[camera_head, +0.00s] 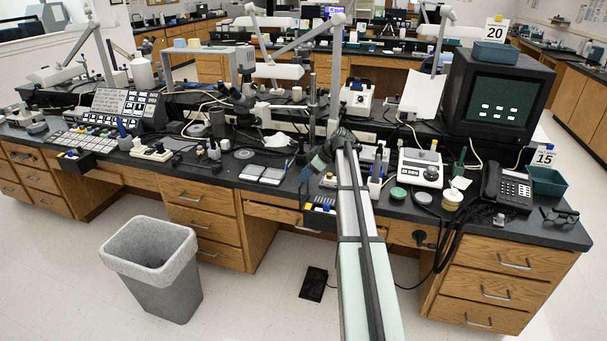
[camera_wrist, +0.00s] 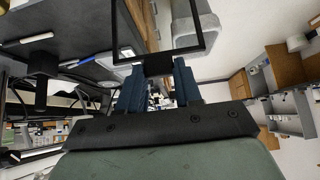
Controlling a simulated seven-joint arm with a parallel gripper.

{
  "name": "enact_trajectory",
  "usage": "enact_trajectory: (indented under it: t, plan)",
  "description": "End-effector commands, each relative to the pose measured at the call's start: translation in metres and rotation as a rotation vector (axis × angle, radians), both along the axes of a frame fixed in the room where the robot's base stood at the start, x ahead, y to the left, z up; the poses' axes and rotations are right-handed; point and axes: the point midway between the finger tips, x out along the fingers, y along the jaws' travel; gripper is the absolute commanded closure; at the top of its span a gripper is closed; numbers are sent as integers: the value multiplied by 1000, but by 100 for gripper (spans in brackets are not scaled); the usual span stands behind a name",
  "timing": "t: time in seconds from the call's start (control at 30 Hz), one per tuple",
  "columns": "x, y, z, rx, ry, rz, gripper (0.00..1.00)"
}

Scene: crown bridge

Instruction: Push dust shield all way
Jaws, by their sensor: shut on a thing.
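A thin black rectangular frame with a see-through middle and a black tab (camera_wrist: 158,65), seemingly the dust shield, shows at the top of the wrist view. My gripper (camera_wrist: 159,78) has its two blue ribbed fingers shut on the tab, one on each side. The frame extends beyond the fingertips. In the head view my gripper (camera_head: 319,163) is small and partly hidden by my arm, near the front edge of the bench. I cannot make out the frame clearly there, nor any slot or seat for it.
The black bench is crowded. A white scale-like device (camera_head: 420,168), a black telephone (camera_head: 507,187) and a monitor (camera_head: 497,97) stand to the right. A grey bin (camera_head: 152,268) stands on the floor.

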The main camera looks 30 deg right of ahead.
Motion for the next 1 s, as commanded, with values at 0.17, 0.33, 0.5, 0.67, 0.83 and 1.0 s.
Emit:
enact_trajectory:
  t: [0.17, 0.33, 0.5, 0.67, 0.83, 1.0]
  plan:
    - [-2, -2, -2, -6, 6, 0, 96]
    - [-2, -2, -2, -6, 7, 1, 96]
    - [-2, -1, -2, -4, 6, 1, 53]
    - [-1, -1, -1, -4, 5, 1, 40]
    - [-1, -1, -1, -4, 4, 0, 40]
    - [-4, -4, 4, -3, 3, 0, 40]
